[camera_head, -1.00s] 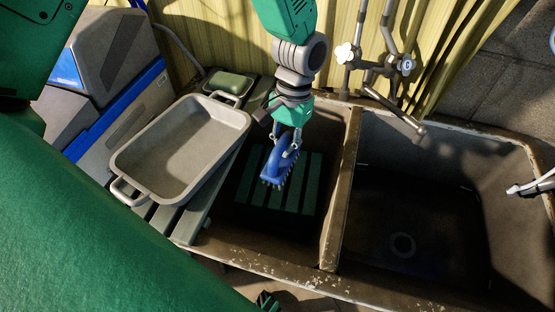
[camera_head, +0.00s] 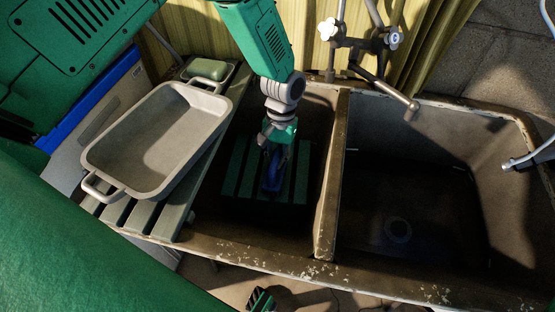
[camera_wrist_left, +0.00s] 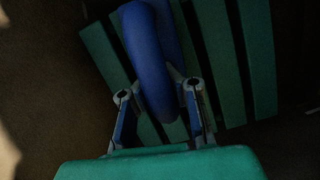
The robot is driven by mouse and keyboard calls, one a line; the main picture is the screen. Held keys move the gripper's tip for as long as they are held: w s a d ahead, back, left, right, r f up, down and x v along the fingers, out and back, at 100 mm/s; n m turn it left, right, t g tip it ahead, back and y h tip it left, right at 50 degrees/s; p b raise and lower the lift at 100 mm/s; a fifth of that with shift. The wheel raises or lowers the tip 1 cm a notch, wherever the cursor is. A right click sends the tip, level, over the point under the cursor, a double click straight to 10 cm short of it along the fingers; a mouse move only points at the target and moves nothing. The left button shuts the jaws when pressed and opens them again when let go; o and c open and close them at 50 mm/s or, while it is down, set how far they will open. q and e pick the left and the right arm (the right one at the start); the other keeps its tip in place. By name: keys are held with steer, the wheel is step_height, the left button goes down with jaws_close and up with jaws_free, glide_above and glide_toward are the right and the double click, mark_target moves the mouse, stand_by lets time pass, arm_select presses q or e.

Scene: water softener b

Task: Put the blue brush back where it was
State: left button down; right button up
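The blue brush (camera_head: 272,174) is low in the left basin, at the green slatted rack (camera_head: 232,170). My left gripper (camera_head: 277,150) reaches down over it from above. In the left wrist view the brush's curved blue handle (camera_wrist_left: 150,60) runs between my two left fingers (camera_wrist_left: 160,98). The fingers stand apart, one on each side, with a dark gap beside the handle on the left. The brush lies over the green slats (camera_wrist_left: 215,50); its bristles are hidden and full contact with the rack is too dark to tell.
A grey metal tray (camera_head: 155,140) stands on a slatted board (camera_head: 172,218) left of the basin, with green soap (camera_head: 207,69) behind it. A divider (camera_head: 333,185) separates the right basin (camera_head: 405,190), which looks empty. Taps (camera_head: 360,45) stand behind.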

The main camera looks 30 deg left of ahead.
arm_select(q)
steer(key=shift+a, duration=0.3)
steer(key=c, duration=1.7)
jaws_free()
steer(key=shift+d, duration=0.15)
steer(key=shift+d, duration=0.1)
steer(key=v, duration=1.2)
steer(key=shift+r+p, duration=0.1)
steer(key=shift+p, duration=0.3)
